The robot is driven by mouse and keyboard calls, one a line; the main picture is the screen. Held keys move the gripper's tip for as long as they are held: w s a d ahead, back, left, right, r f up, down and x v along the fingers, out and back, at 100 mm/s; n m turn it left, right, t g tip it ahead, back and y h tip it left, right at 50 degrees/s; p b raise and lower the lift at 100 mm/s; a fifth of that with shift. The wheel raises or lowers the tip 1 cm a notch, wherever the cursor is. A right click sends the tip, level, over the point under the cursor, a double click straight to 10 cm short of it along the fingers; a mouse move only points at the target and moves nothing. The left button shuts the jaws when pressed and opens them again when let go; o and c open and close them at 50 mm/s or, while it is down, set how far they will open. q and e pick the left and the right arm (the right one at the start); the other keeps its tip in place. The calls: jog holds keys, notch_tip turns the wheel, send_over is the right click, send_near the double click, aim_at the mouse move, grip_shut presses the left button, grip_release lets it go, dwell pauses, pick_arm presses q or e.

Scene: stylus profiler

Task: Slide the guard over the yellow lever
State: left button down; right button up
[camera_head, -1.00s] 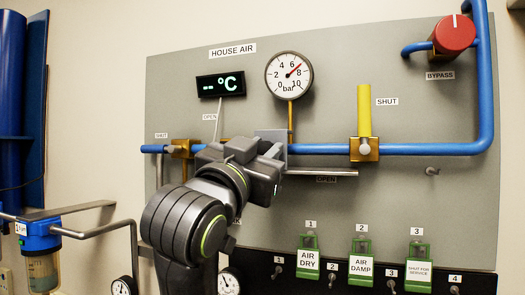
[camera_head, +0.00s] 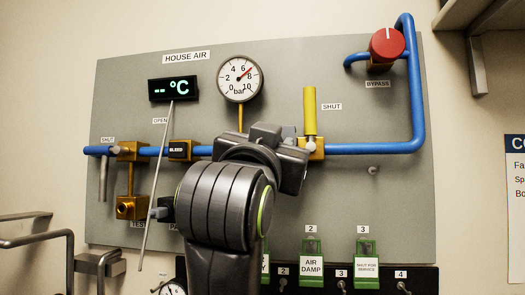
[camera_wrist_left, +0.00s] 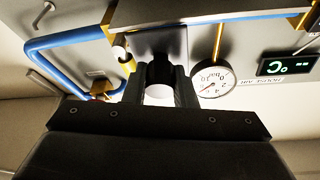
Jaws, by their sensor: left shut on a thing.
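The yellow lever (camera_head: 310,112) stands upright on its brass valve (camera_head: 312,148) beside the SHUT label. In the left wrist view, the yellow lever (camera_wrist_left: 127,55) is seen at left of the fingers. My left gripper (camera_head: 292,165) is close to the valve, on its left. In the left wrist view, my left gripper (camera_wrist_left: 160,88) is shut on a pale round-ended part, apparently the guard's knob (camera_wrist_left: 158,92). The grey guard (camera_head: 289,132) is mostly hidden behind the gripper, just left of the lever. Whether it touches the lever cannot be told. My right gripper is out of view.
The blue pipe (camera_head: 375,148) runs right from the valve and rises to the red bypass knob (camera_head: 386,44). The pressure gauge (camera_head: 239,78) is above my gripper. Green tags (camera_head: 311,265) hang below. A thin grey rod (camera_head: 154,185) slants at left.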

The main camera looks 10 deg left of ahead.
pick_arm(q)
jog(key=shift+d, duration=0.1)
jog(key=c, duration=1.6)
grip_release()
jog(key=o, duration=0.4)
jog(key=shift+d, duration=0.25)
jog(key=shift+s+a+f, duration=0.1)
jog(key=shift+s+a, duration=0.05)
jog(key=b+v, duration=0.1)
jog(key=v, duration=1.6)
